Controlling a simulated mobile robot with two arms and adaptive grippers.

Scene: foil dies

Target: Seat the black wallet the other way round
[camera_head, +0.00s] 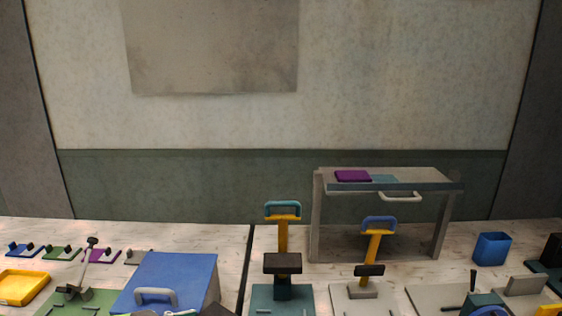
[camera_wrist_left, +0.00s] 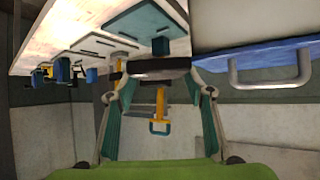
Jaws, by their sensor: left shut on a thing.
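In the left wrist view, which is upside down, the spread fingers of my left gripper (camera_wrist_left: 162,85) reach toward a press. A dark flat thing between the fingertips looks like the black wallet (camera_wrist_left: 155,68); it overlaps the press's dark head, so its outline is hard to tell. The press has a teal base (camera_wrist_left: 125,22), a yellow post and a teal handle (camera_wrist_left: 160,128). In the head view the same press (camera_head: 282,290) stands at the centre front. The left gripper is not clearly seen there. My right gripper is in neither view.
A blue box (camera_head: 170,275) with a handle stands left of the press. A second press (camera_head: 372,270) stands to its right, before a raised stand (camera_head: 440,178) bearing purple (camera_head: 352,176) and teal pieces. A yellow tray (camera_head: 22,285) and blue cup (camera_head: 491,249) sit further out.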

